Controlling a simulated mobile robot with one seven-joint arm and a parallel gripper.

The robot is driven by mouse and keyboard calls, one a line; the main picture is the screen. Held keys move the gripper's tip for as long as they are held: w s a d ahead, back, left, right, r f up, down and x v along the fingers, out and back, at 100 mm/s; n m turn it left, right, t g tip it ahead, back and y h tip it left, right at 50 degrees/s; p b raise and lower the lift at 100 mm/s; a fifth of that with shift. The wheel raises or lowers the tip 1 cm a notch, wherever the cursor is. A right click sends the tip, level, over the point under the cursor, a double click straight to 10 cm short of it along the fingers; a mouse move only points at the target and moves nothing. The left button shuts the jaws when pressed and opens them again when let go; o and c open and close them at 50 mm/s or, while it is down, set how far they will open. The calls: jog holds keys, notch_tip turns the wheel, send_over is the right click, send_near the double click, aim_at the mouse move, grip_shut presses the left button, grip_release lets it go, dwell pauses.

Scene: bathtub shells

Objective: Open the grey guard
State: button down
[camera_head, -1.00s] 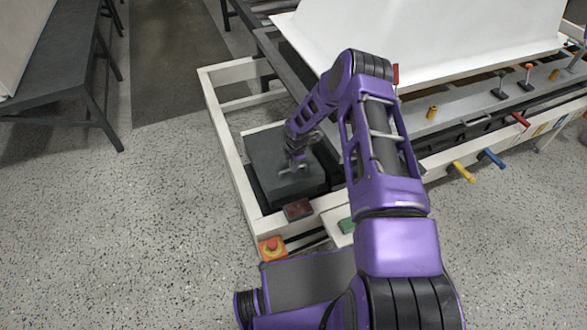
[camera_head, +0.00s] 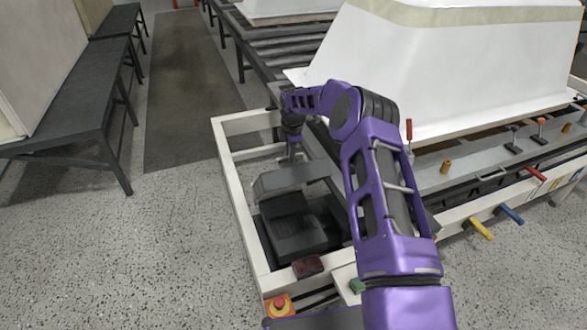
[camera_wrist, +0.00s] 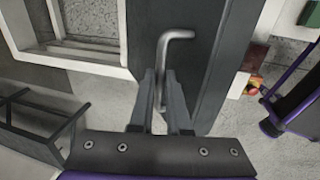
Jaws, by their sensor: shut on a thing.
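The grey guard (camera_head: 290,181) is a hinged lid at the near left corner of the white frame. It is raised and tilted, standing open over a dark housing (camera_head: 293,226) whose ribbed inside shows below. My gripper (camera_head: 293,158) is at the guard's far, upper side. In the wrist view the gripper (camera_wrist: 160,76) is shut on the guard's bent metal handle (camera_wrist: 178,36), with one finger on each side of the bar. The guard's flat grey face (camera_wrist: 203,62) fills the middle of that view. The hinge is not clearly visible.
The white frame (camera_head: 232,172) surrounds the housing. A red-brown box (camera_head: 308,266) and an orange emergency button (camera_head: 279,304) are at its near edge. A white tub shell (camera_head: 430,75) stands behind my arm. A dark bench (camera_head: 70,98) is at left, with clear floor between.

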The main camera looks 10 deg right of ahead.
jog(key=shift+w+a+r, duration=0.2)
jog(key=shift+w+r, duration=0.05)
jog(key=shift+w, duration=0.4)
jog(key=shift+w+a+r, duration=0.2)
jog(key=shift+w, duration=0.45)
jog(key=c, duration=1)
grip_release()
jog(key=shift+w+f, duration=0.1)
jog(key=shift+o, duration=0.6)
jog(key=shift+r, duration=0.25)
jog(key=p+v, duration=0.2)
jog(key=v, duration=1.5)
